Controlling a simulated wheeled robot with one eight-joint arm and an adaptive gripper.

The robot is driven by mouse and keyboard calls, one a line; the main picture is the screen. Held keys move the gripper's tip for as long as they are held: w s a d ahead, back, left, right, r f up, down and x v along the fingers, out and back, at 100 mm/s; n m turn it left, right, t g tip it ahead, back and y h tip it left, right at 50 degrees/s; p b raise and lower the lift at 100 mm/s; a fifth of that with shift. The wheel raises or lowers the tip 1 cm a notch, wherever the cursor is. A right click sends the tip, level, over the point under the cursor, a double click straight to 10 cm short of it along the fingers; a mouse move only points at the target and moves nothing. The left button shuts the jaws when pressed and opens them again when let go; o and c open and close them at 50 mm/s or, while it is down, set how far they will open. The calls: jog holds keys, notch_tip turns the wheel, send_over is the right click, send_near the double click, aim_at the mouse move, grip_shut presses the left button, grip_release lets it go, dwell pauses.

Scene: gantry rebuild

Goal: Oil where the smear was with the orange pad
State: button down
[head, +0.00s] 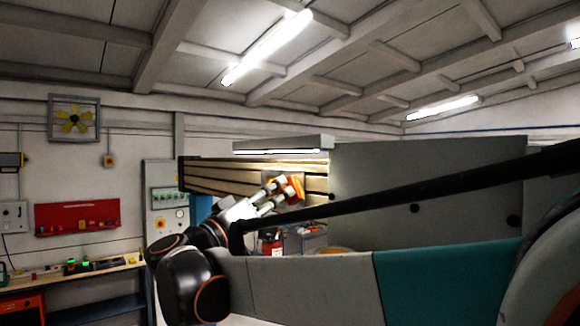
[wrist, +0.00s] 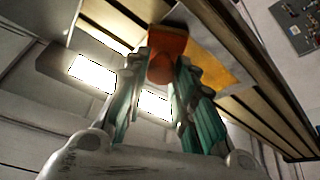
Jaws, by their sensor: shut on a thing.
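The orange pad (head: 297,187) is at the end of my gripper (head: 283,191) in the head view, in front of a slatted panel (head: 212,176). In the wrist view the pad (wrist: 171,43) stands upright, and my gripper (wrist: 162,65) is shut on its rounded orange handle. The pad's far face is against or very near a plate (wrist: 205,32) on the slats; I cannot tell whether it touches. A yellow-orange area (wrist: 212,66) shows on the plate beside the pad. I cannot tell whether it is oil or reflected light. No separate smear can be made out.
A lit lamp hood (head: 284,145) hangs above the slats. A large grey panel (head: 420,185) stands to the right. A red container (head: 271,242) sits below my gripper. A workbench (head: 75,277) and red tool board (head: 77,217) are at the left.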

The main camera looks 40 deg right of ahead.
jog(key=shift+w+b, duration=0.35)
jog(key=shift+w, duration=1.65)
jog(key=shift+a, duration=0.15)
jog(key=shift+s+a, duration=0.15)
jog(key=shift+a, duration=2.75)
jog(key=shift+a, duration=1.5)
